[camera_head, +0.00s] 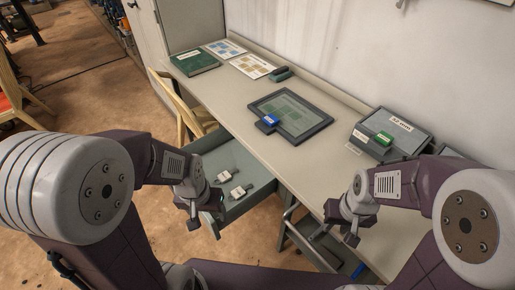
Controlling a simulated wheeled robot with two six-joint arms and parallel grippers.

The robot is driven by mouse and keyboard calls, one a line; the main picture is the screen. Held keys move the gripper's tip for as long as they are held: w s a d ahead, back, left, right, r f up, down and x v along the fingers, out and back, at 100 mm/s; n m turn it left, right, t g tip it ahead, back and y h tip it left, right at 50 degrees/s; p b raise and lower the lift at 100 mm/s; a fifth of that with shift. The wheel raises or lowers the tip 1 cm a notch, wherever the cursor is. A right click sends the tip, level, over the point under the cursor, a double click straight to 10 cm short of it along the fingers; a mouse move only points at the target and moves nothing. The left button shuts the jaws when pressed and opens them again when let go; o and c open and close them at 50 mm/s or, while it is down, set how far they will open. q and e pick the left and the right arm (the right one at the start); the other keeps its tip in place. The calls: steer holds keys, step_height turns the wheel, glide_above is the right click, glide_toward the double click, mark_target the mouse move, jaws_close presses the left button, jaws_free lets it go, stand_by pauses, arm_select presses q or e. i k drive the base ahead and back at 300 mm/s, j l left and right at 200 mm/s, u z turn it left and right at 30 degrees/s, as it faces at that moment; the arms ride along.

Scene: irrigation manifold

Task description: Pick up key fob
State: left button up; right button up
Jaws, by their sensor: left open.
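Two small white tagged pieces lie in an open grey drawer (258,186), one further back (224,176) and one nearer (238,191); they may be key fobs, but are too small to be sure. A small blue piece (270,120) rests on the near left corner of a dark framed panel, and a small green piece (383,138) lies on a grey box. My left gripper (200,212) is open and empty, at the drawer's left side, left of the white pieces. My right gripper (347,222) is by the bench's front edge; its fingers are not clear.
The framed panel (291,114) lies mid-bench. The labelled grey box (398,132) stands at right against the wall. A green book (195,63), printed sheets (252,66) and a dark stapler-like object (281,74) are further back. A wooden chair (172,100) stands beside the drawer.

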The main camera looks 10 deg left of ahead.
mark_target(239, 192)
steer(key=j+z, duration=0.4)
steer(key=j, duration=0.15)
steer(key=j+z, duration=0.45)
steer(key=j, duration=0.1)
